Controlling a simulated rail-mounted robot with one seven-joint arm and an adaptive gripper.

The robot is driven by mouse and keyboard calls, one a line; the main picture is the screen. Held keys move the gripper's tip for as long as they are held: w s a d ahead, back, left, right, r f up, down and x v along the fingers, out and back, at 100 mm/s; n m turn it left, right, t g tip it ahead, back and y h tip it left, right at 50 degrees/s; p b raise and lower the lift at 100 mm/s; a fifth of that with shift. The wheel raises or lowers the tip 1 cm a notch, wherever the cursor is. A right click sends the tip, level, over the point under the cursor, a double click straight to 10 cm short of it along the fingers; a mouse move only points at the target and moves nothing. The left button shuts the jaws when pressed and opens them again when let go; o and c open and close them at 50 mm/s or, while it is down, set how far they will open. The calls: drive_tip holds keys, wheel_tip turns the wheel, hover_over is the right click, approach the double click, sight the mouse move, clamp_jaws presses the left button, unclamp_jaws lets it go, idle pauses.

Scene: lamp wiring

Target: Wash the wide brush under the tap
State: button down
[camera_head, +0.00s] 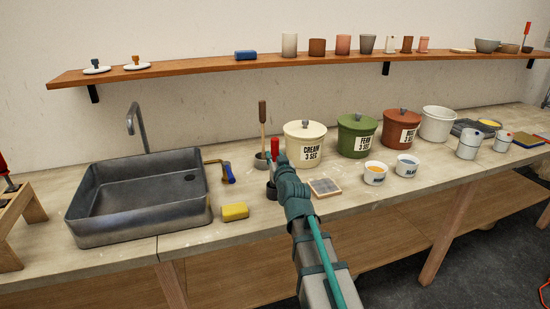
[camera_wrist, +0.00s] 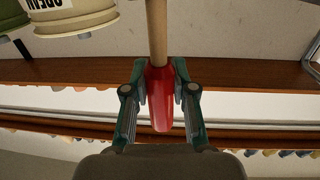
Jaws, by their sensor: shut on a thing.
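My gripper (camera_head: 272,166) is above the counter, right of the sink and in front of the cream tub. In the wrist view my gripper (camera_wrist: 160,88) is shut on the red handle (camera_wrist: 160,100) of a tool with a pale wooden shaft (camera_wrist: 157,30). The red handle (camera_head: 275,151) also shows in the head view. The tool's far end is hidden, so I cannot tell whether it is the wide brush. The grey tap (camera_head: 134,120) rises behind the grey sink (camera_head: 130,225), whose visible basin looks empty. No water stream shows.
A stick with a brown top (camera_head: 262,112) stands in a grey cup beside my gripper. A yellow block (camera_head: 234,211) and a blue-handled tool (camera_head: 228,173) lie right of the sink. Cream (camera_head: 305,150), green (camera_head: 357,137) and red-brown (camera_head: 400,131) tubs stand to the right. A shelf (camera_head: 220,67) runs above.

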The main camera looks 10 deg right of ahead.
drive_tip(key=shift+f+b, duration=1.1)
drive_tip(key=shift+f, duration=0.15)
drive_tip(key=shift+f+b, duration=0.6)
drive_tip(key=shift+b, duration=0.1)
drive_tip(key=c, duration=0.9)
unclamp_jaws()
drive_tip(key=shift+o, duration=0.2)
